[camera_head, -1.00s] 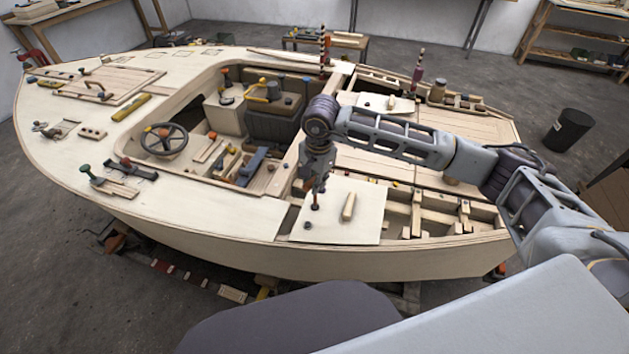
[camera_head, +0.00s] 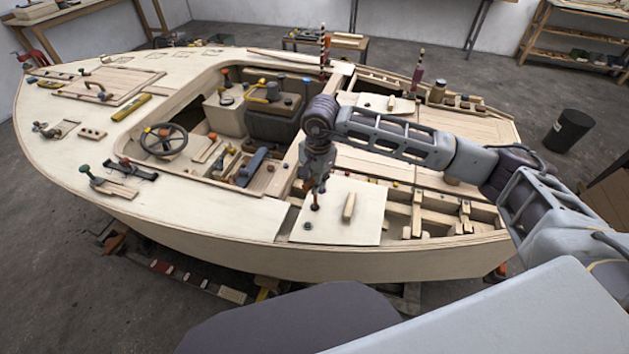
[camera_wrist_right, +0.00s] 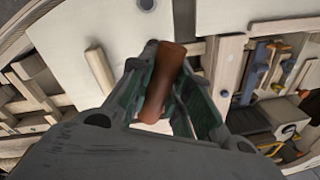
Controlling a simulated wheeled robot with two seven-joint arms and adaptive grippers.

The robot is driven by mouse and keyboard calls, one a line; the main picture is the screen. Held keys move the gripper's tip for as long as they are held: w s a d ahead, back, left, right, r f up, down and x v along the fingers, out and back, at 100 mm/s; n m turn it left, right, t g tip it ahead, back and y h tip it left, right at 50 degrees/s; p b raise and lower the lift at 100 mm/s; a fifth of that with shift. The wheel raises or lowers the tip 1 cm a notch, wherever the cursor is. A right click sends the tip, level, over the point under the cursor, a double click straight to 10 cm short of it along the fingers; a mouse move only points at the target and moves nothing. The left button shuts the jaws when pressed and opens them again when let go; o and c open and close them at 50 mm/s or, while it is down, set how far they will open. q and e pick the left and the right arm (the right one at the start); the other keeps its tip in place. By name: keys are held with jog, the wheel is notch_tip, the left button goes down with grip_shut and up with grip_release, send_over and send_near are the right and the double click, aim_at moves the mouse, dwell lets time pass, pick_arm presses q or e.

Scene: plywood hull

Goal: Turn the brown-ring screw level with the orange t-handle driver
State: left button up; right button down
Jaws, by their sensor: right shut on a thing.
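My right gripper (camera_head: 317,180) is above the pale hatch panel (camera_head: 365,222) on the near side of the hull. In the right wrist view it is shut on the orange-brown handle of the t-handle driver (camera_wrist_right: 163,82), which lies between the two fingers. In the head view the driver's lower end (camera_head: 315,206) points down to the panel. The brown-ring screw under it is too small and covered to make out, so I cannot tell how it is turned. A small dark screw head (camera_head: 307,226) sits nearer the panel's front edge. My left gripper is not in view.
A wooden block handle (camera_head: 349,206) stands on the panel just right of the driver. Open framing (camera_head: 430,212) lies to the right of the panel. The cockpit with a steering wheel (camera_head: 163,140) and loose parts is to the left. The near left deck (camera_head: 215,205) is bare.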

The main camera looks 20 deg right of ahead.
jog(key=shift+m, duration=0.7)
jog(key=shift+w+m+b, duration=0.1)
jog(key=shift+m+b, duration=0.5)
jog(key=shift+m, duration=0.9)
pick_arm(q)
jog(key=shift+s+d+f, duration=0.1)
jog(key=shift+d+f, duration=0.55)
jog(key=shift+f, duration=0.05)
pick_arm(e)
jog(key=shift+m, duration=0.3)
jog(key=shift+m+h+b, duration=0.3)
jog(key=shift+m+b, duration=0.15)
jog(key=shift+m, duration=1.05)
jog(key=shift+f+m, duration=0.1)
jog(key=shift+m, duration=0.6)
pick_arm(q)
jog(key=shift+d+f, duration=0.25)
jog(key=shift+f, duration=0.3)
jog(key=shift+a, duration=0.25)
